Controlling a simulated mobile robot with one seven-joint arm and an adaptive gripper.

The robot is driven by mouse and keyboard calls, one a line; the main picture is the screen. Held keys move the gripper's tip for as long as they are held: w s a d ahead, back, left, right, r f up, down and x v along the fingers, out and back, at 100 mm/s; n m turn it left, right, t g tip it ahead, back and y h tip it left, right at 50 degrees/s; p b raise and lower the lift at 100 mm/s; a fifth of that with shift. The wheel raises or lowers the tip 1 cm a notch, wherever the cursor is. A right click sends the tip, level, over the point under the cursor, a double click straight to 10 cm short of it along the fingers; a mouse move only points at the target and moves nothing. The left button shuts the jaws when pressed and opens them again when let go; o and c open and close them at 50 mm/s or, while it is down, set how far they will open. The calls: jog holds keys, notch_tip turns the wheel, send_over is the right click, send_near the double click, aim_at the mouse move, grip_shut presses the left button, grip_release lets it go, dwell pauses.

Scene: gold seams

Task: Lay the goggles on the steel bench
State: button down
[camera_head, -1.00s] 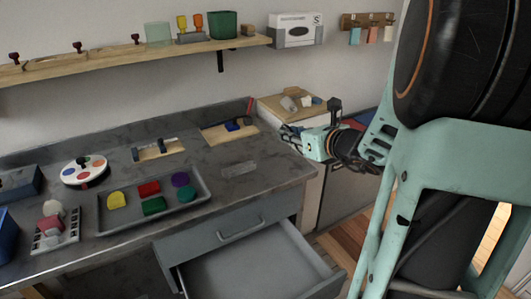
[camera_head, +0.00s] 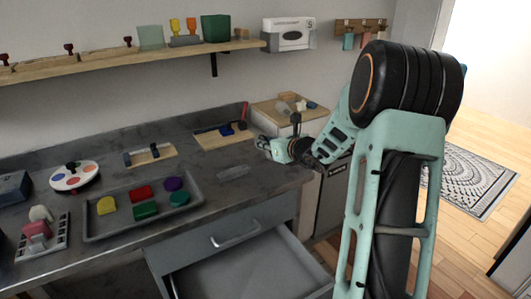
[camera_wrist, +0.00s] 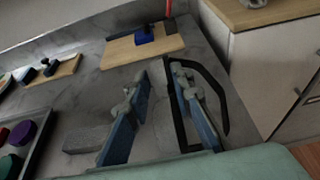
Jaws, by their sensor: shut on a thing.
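My gripper (camera_head: 264,145) is over the right end of the steel bench (camera_head: 215,185) in the head view. Its two blue fingers show in the wrist view (camera_wrist: 158,88). It is shut on the goggles, of which I make out a thin black loop (camera_wrist: 207,88) at the right finger in the wrist view. The rest of the goggles is hard to tell from the fingers. The bench top lies below the fingers and has bare grey surface there.
A grey tray (camera_head: 185,210) with several coloured pieces is left. A drawer (camera_head: 245,265) stands open below.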

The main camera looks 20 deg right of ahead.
aim_at(265, 151)
jog(key=shift+w+f+b, duration=0.15)
jog(key=shift+f+b, duration=0.3)
jog(key=shift+f, duration=1.25)
jog(key=shift+f, duration=0.2)
jog(key=c, duration=1.7)
grip_release()
jog(key=shift+r, duration=0.15)
jog(key=shift+r, duration=0.2)
jog(key=p+v, duration=0.1)
jog(key=v, duration=1.1)
jog(key=shift+f+p, duration=0.1)
jog(key=shift+p, duration=0.3)
